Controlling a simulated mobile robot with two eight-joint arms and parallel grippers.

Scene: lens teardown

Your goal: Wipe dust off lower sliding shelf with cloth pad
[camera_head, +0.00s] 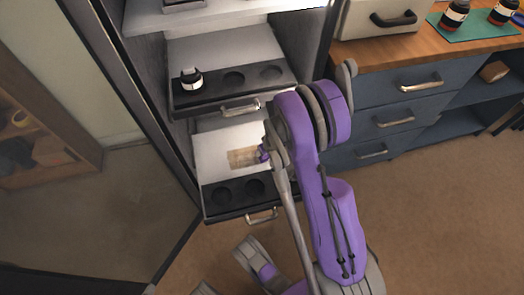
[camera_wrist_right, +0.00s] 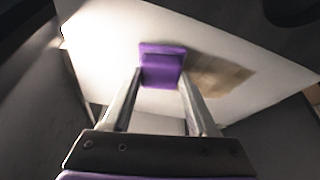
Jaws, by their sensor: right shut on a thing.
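The lower sliding shelf (camera_head: 210,150) is pulled out of the cabinet, with a white surface and a black front strip with round recesses. A brownish dust patch (camera_head: 241,158) lies on its white surface; it also shows in the right wrist view (camera_wrist_right: 222,82). My right gripper (camera_head: 268,153) is over the shelf, at the right end of the dust. It is shut on the purple cloth pad (camera_wrist_right: 162,62), which is at the left edge of the dust in the wrist view. I cannot tell whether the pad touches the surface.
The upper sliding shelf (camera_head: 215,53) is also out, just above, with a black-capped bottle (camera_head: 191,79) in its left recess. Blue drawers (camera_head: 378,119) stand to the right under a wooden counter. The cabinet's dark side wall (camera_head: 140,95) bounds the left.

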